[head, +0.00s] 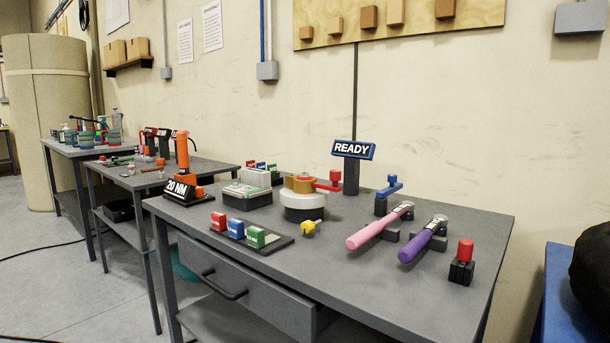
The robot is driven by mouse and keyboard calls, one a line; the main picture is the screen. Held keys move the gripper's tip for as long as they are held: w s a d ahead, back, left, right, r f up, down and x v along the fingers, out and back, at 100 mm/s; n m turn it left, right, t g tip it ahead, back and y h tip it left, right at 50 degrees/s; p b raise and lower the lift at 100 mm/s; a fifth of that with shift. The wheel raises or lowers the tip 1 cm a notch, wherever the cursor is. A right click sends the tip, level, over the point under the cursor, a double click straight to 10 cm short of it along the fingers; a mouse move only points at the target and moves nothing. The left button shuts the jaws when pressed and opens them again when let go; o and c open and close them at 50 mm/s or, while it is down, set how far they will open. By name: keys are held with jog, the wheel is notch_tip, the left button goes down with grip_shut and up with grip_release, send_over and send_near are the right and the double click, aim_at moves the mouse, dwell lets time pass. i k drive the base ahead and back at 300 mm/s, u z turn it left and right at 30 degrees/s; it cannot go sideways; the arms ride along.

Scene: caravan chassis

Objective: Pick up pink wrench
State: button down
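The pink wrench (378,227) lies on the right part of the grey workbench (330,263). It has a thick pink handle toward the front and a metallic head toward the back right. It rests on small dark supports, slightly raised. A purple wrench (422,240) lies beside it on the right, roughly parallel and apart from it, also on dark supports. My gripper does not show in the head view.
A red-topped black block (462,262) stands right of the purple wrench. A READY sign (353,150) on a post and a blue-handled fitting (388,192) stand behind. A white round container (304,204) and a yellow piece (311,227) lie left. The bench's front middle is clear.

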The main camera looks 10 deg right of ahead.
aim_at(405, 212)
jog(key=u, duration=1.9)
jog(key=i, duration=1.5)
jog(key=z, duration=3.2)
